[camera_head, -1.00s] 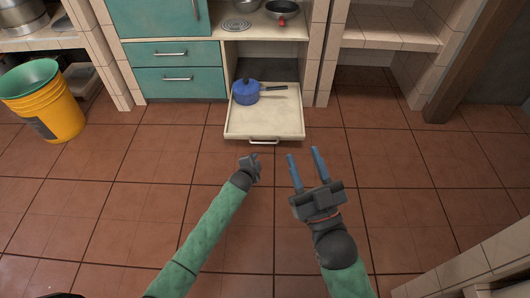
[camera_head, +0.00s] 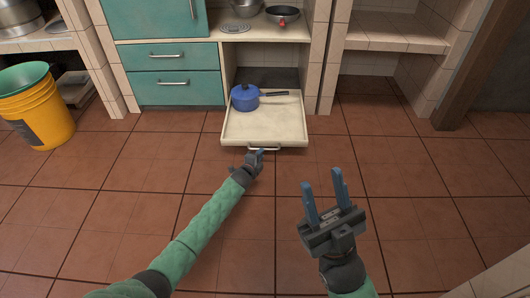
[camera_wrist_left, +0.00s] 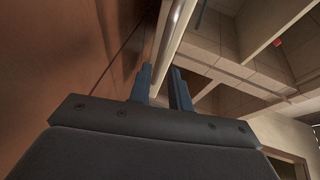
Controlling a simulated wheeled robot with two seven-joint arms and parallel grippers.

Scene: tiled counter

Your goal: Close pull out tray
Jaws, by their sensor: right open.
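The pull-out tray (camera_head: 275,132) is a cream, shallow tray extended from the lower cabinet over the floor. A blue lidded pot (camera_head: 245,97) with a dark handle sits at its back left. The tray's metal handle (camera_head: 265,149) is on its front edge. My left gripper (camera_head: 257,156) is at this handle. In the left wrist view its two fingers (camera_wrist_left: 162,85) are a little apart, and a pale bar runs in line with the gap; whether they grip it is unclear. My right gripper (camera_head: 324,183) is open and empty, lower right of the tray.
Teal drawers (camera_head: 172,86) are left of the tray. A yellow bucket (camera_head: 38,112) stands at the far left. The tiled floor (camera_head: 400,180) is clear in front and to the right.

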